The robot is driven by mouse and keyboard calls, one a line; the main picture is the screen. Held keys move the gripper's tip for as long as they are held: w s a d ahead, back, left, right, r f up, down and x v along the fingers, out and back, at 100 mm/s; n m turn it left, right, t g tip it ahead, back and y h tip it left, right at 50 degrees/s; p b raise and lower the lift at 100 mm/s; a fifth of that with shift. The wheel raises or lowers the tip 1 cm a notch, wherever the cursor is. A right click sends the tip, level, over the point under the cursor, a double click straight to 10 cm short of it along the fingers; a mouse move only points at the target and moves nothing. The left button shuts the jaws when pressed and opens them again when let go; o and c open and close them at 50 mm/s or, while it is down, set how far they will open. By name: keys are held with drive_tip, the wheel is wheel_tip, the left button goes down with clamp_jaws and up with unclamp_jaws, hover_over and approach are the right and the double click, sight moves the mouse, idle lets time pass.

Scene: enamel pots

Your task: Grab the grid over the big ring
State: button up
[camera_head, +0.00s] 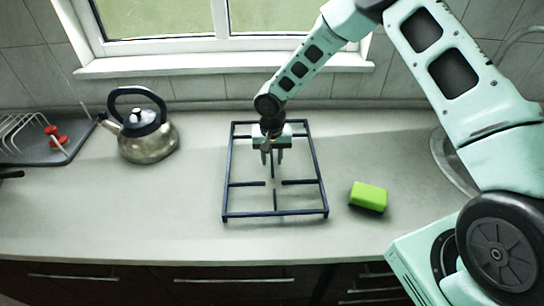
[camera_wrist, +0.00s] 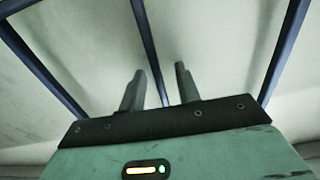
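The grid (camera_head: 275,214) is a dark blue rectangular frame with short inner bars, lying on the grey counter; it also shows in the wrist view (camera_wrist: 284,50). My gripper (camera_head: 272,163) is above the far half of the grid, pointing down. In the wrist view its two fingers (camera_wrist: 160,70) are apart, with one inner bar of the grid running between them in the picture. The fingers hold nothing. I cannot tell whether they are at the bar's height. No big ring can be made out under the grid.
A metal kettle (camera_head: 148,143) with a dark handle stands to the left. A green sponge (camera_head: 369,196) lies right of the grid. A dish rack (camera_head: 38,142) is at far left and a sink (camera_head: 447,160) at right. The counter (camera_head: 150,215) is clear at front left.

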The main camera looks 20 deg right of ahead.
clamp_jaws()
drive_tip(key=shift+w, duration=0.1)
idle(1.3)
